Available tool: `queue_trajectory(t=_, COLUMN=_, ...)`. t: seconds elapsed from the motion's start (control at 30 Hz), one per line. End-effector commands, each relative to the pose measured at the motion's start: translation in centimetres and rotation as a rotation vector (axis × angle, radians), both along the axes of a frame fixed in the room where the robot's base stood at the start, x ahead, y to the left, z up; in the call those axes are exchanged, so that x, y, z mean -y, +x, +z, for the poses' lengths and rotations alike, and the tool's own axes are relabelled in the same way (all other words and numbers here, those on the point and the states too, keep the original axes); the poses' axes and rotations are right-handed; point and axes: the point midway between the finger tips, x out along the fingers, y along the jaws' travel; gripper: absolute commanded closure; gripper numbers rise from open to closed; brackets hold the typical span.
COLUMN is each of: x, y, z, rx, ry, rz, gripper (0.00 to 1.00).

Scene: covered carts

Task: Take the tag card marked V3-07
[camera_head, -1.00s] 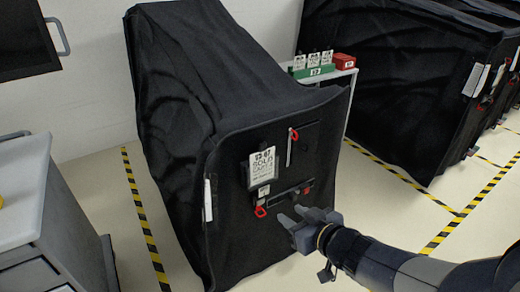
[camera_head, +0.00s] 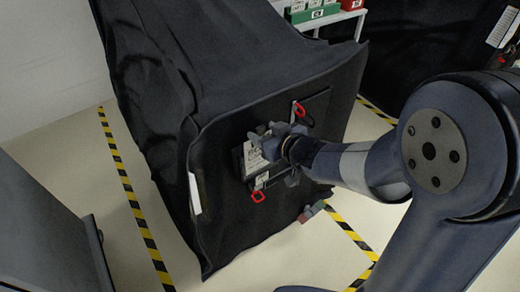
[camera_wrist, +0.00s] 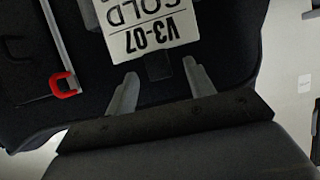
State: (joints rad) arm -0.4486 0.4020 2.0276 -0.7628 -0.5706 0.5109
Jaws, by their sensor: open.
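The white tag card marked V3-07 (camera_wrist: 148,22) shows upside down at the top of the wrist view, with "COLD" also legible. It sits on the front of the black covered cart (camera_head: 240,110). In the head view the card (camera_head: 253,155) is partly hidden by my gripper (camera_head: 272,138). My gripper is open. In the wrist view its two fingers (camera_wrist: 158,88) stand apart and point toward the card's lower edge, with a dark tab between them. I cannot tell whether the fingers touch the card.
A red hook (camera_head: 299,109) is on the cart's front, right of the card, and another red loop (camera_head: 257,196) is below. A white strip (camera_head: 194,193) hangs at the cart's left edge. A shelf with green and red boxes (camera_head: 312,12) stands behind. Striped tape marks the floor.

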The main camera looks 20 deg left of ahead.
Motion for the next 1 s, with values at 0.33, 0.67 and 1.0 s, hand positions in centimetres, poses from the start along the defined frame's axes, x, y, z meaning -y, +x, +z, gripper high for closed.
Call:
queue_trajectory(t=0.33, x=-2.0, y=1.8, z=-1.1, rx=-0.001, ry=-0.001, rz=0.000, gripper=0.49)
queue_trajectory(t=0.67, x=-2.0, y=1.8, z=-1.1, rx=-0.001, ry=-0.001, rz=0.000, gripper=0.62)
queue_trajectory(t=1.0, x=-2.0, y=1.7, z=-1.1, rx=-0.001, ry=-0.001, rz=0.000, gripper=0.90)
